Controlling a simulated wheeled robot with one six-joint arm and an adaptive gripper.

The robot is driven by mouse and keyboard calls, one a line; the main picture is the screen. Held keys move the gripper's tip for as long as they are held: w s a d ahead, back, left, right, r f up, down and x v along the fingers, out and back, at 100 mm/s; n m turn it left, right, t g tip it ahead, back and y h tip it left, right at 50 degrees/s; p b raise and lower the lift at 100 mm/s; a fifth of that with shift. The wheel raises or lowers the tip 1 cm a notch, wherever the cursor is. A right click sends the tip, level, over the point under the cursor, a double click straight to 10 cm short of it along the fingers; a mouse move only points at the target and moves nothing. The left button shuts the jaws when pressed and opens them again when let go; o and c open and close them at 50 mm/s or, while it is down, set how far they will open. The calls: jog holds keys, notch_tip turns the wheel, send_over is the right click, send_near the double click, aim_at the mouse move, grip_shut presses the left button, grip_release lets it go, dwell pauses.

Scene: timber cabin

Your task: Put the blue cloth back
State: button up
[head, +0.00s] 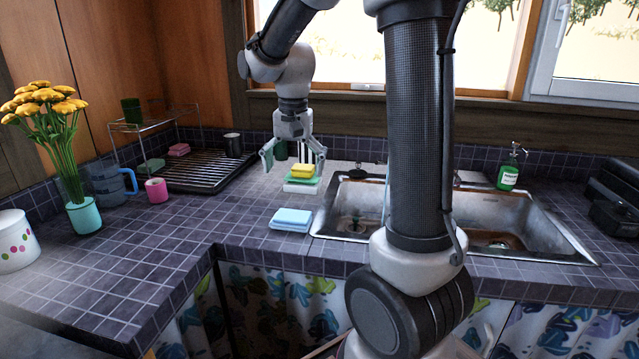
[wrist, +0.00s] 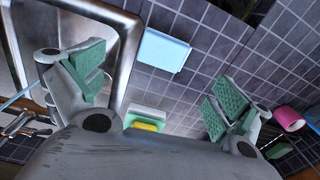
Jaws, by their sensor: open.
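The blue cloth (head: 291,218) lies folded flat on the tiled counter, just left of the sink's left rim. It also shows in the wrist view (wrist: 163,50), ahead of the jaws and apart from them. My gripper (head: 293,158) is open and empty. It hangs over the back of the counter, behind the cloth and above a small stack. The stack has a yellow sponge (head: 302,171) on a green piece (head: 301,180), with a white base (head: 300,187) under them. In the wrist view the green finger pads (wrist: 155,95) are wide apart.
The metal sink (head: 470,215) lies right of the cloth, with a green soap bottle (head: 509,170) behind it. A black dish rack (head: 195,170), pink cup (head: 156,190), blue jug (head: 108,184) and flower vase (head: 84,214) stand left. The counter left of the cloth is clear.

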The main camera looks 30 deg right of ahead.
jog(key=s+r+n+t, duration=0.2)
jog(key=s+n, duration=0.2)
jog(key=s, duration=0.6)
jog(key=s+r+n+t, duration=0.2)
jog(key=s+n, duration=0.2)
jog(key=s, duration=0.7)
jog(key=shift+d+r, duration=0.2)
jog(key=shift+d, duration=0.2)
jog(key=shift+s, duration=0.1)
